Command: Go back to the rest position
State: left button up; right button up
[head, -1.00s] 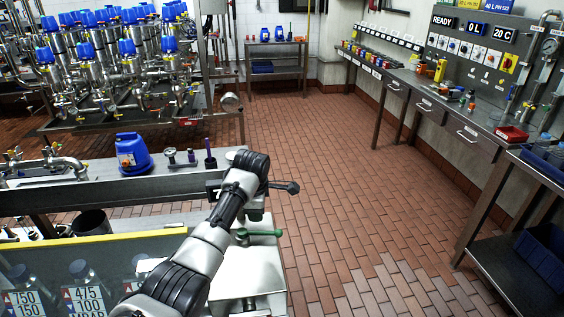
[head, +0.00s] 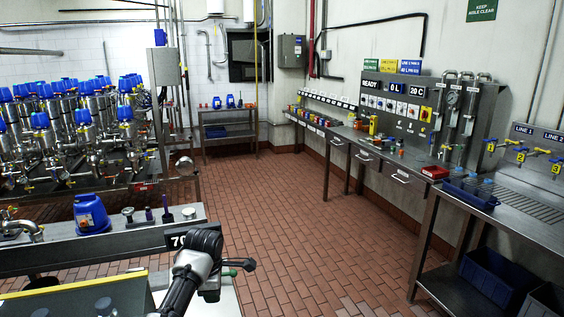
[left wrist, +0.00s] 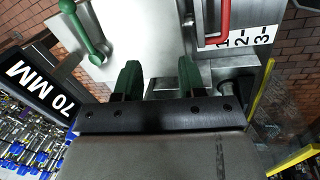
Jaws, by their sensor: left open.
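My left arm comes in from the bottom of the head view, with its dark wrist (head: 204,243) over the pale bench top near the 70 MM plate (head: 178,239). The fingers are hidden there. In the left wrist view, the two green fingers of my left gripper (left wrist: 158,78) stand apart with nothing between them. Below them is a pale metal surface with a green lever handle (left wrist: 82,32) to the left and a red handle (left wrist: 224,22) to the right, both apart from the fingers. My right gripper is not in view.
A blue container (head: 90,214) and small dark tools stand on the metal shelf left of my arm. Blue-capped valves (head: 70,120) fill the left back. A steel workbench (head: 345,140) runs along the right wall. The brick floor (head: 290,220) between is clear.

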pick_arm(q)
jog(key=s+f+m, duration=0.5)
jog(key=s+f, duration=0.1)
jog(key=s, duration=0.3)
jog(key=s+f+m, duration=0.6)
jog(key=s+f, duration=0.1)
jog(key=s, duration=0.3)
jog(key=s+a+r+m, duration=0.15)
jog(key=s+m, duration=0.25)
jog(key=s, duration=0.4)
jog(key=s+a+r+m+t, duration=0.1)
jog(key=s+r+m, duration=0.15)
jog(key=s, duration=0.45)
jog(key=s+a+r+m, duration=0.15)
jog(key=s+m, duration=0.25)
jog(key=s, duration=0.4)
notch_tip(320, 180, down, 28)
jog(key=g+b, duration=0.1)
jog(key=b, duration=0.1)
jog(key=s+a+f+g+b, duration=0.1)
jog(key=s+a+f, duration=0.1)
jog(key=s+f, duration=1.4)
jog(key=shift+s+f, duration=0.25)
jog(key=shift+f, duration=0.25)
